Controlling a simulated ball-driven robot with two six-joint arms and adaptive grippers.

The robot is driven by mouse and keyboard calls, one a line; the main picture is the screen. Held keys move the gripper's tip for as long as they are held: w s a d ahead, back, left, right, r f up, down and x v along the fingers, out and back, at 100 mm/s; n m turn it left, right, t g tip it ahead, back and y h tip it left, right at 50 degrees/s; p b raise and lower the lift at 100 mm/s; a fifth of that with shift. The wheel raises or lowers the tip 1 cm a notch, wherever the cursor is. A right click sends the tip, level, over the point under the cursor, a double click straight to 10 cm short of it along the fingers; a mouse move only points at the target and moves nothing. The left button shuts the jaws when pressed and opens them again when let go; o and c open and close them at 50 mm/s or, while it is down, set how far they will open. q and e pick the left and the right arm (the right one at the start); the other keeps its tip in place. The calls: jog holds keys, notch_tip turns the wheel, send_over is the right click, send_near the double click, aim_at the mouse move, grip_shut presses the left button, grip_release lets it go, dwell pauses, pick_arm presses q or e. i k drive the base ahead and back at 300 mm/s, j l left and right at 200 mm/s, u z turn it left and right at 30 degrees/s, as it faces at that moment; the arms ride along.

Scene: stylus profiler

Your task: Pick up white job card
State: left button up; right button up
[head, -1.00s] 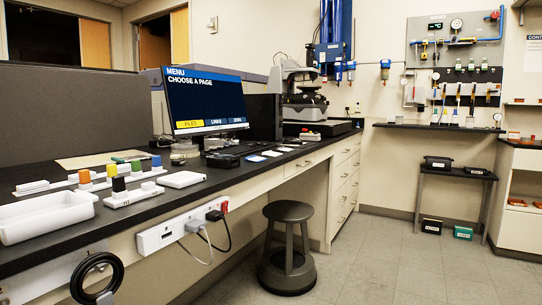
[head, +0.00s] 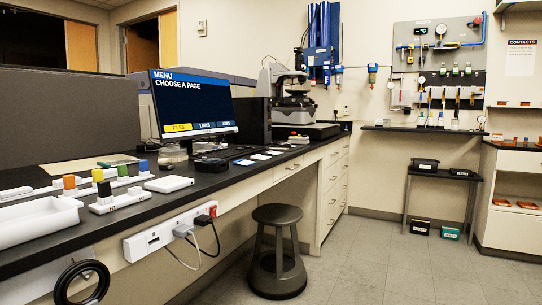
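Several small flat pale cards lie on the black bench top to the right of the monitor. One white card (head: 260,157) lies nearest the bench's front edge, and another pale card (head: 273,153) lies just behind it. A bluish-white card (head: 245,162) lies to their left. They are too small to read, so I cannot tell which is the job card. Neither of my grippers is in view.
The monitor (head: 195,100) shows a menu page. A grey stool (head: 277,250) stands before the bench. The floor (head: 380,260) to its right is clear.

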aim_at(259, 157)
jog(key=u, duration=0.4)
jog(key=i+l+u, duration=0.2)
jog(key=u, duration=0.15)
jog(key=i+l+u, duration=0.15)
jog(key=u, duration=0.2)
jog(key=i+l+u, duration=0.15)
jog(key=l+u, duration=0.2)
